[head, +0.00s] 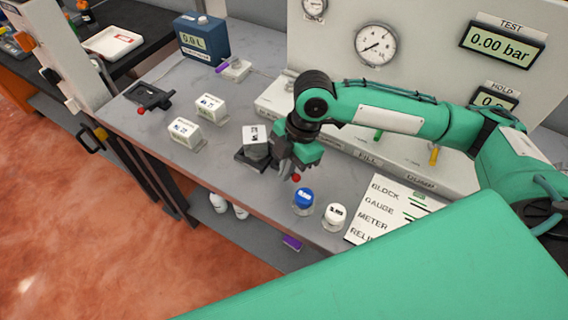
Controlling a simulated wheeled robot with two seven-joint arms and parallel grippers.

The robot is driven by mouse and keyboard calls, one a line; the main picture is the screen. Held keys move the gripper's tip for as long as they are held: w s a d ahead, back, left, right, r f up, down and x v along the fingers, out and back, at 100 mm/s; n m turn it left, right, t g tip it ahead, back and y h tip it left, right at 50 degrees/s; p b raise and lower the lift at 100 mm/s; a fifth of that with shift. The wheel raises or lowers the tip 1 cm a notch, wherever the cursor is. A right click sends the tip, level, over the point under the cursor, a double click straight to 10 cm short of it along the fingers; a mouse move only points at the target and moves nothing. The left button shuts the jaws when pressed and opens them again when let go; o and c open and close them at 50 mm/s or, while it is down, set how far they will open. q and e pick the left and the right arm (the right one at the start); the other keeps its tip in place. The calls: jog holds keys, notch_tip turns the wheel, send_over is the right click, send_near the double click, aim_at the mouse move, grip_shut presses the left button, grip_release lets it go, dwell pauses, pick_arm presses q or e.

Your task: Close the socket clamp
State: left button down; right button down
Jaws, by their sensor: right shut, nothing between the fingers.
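A dark socket clamp (242,157) sits on the bench near its front edge, with a grey block with a white labelled top (256,136) in it. A red knob (296,178), apparently on the clamp's lever, shows just right of the fingers. My right gripper (285,168) is shut and empty, low beside the clamp's right side, close to the red knob. Whether it touches the knob or lever cannot be told. The gripper hides the right part of the clamp, so the lever's position is unclear. My left gripper is out of view.
A second dark fixture (152,96) with a red knob and two white labelled blocks (185,132) (210,107) stand to the left. Blue-capped (303,199) and white-capped (335,215) jars and a printed card (385,212) lie right. A gauge panel (425,50) rises behind.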

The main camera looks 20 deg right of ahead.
jog(key=shift+d+r+n+p, duration=0.15)
jog(key=shift+r+n+p, duration=0.05)
jog(key=shift+n+p, duration=0.1)
jog(key=shift+d+n+g+p, duration=0.4)
jog(key=shift+d+n+p, duration=0.15)
jog(key=shift+n+p, duration=0.5)
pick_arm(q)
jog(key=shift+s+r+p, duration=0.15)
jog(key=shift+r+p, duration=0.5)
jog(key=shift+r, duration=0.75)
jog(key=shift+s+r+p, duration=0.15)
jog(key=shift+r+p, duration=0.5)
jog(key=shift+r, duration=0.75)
pick_arm(e)
jog(key=shift+w+d+f+m, duration=0.15)
jog(key=shift+w+d+m, duration=0.1)
jog(key=shift+d, duration=0.3)
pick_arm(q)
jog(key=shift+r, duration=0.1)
